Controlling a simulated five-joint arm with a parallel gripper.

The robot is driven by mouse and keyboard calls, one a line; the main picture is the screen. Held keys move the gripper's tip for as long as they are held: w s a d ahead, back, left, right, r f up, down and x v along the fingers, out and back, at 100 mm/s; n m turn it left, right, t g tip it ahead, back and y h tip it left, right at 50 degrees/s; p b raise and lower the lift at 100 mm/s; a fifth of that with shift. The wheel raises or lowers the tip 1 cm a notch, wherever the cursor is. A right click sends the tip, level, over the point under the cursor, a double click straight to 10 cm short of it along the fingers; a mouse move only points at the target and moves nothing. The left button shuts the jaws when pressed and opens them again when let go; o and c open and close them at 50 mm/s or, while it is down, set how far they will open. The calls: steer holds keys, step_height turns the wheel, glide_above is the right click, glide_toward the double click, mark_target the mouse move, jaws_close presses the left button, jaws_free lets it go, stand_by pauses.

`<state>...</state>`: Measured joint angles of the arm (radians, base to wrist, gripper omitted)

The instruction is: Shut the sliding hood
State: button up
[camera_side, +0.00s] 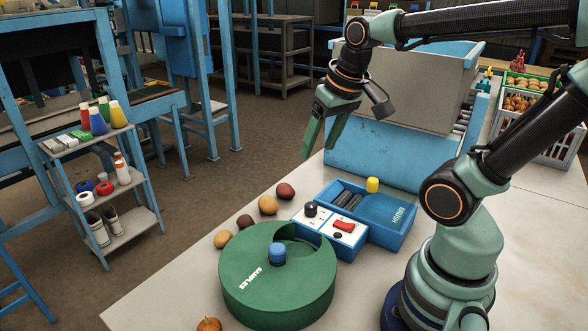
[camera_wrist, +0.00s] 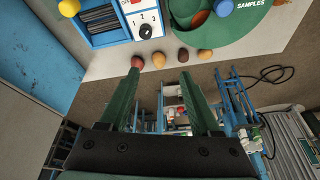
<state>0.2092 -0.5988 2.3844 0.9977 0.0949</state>
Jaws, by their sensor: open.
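A blue box (camera_side: 399,243) lies on the table with a blue sliding cover (camera_side: 382,212) over its right part. The cover carries white lettering, and a yellow knob (camera_side: 372,185) stands at its far side. The left part of the box is uncovered and shows dark slats (camera_side: 347,200). In the wrist view, the slats (camera_wrist: 99,20) and yellow knob (camera_wrist: 69,8) are at the top left. My gripper (camera_side: 346,132) is open and empty, in the air above and behind the box, apart from it. In the wrist view, its fingers (camera_wrist: 159,76) have nothing between them.
A white switch panel (camera_side: 330,222) with a black dial and red switch adjoins the box. A round green container (camera_side: 255,290) with a blue knob stands in front. Several potatoes (camera_side: 268,205) lie by the left table edge. A large grey bin (camera_side: 410,85) stands behind.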

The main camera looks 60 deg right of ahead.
steer(key=s+d+m+g, duration=0.2)
steer(key=d+m, duration=0.3)
steer(key=d, duration=0.3)
steer(key=m+g, duration=0.2)
steer(key=m, duration=0.3)
glide_above(373, 179)
steer(key=f, duration=0.1)
steer(key=shift+n+y, duration=0.3)
steer(key=shift+y, duration=0.1)
step_height(373, 179, down, 12)
steer(key=shift+d+f, duration=0.1)
steer(key=shift+f, duration=0.05)
jaws_close()
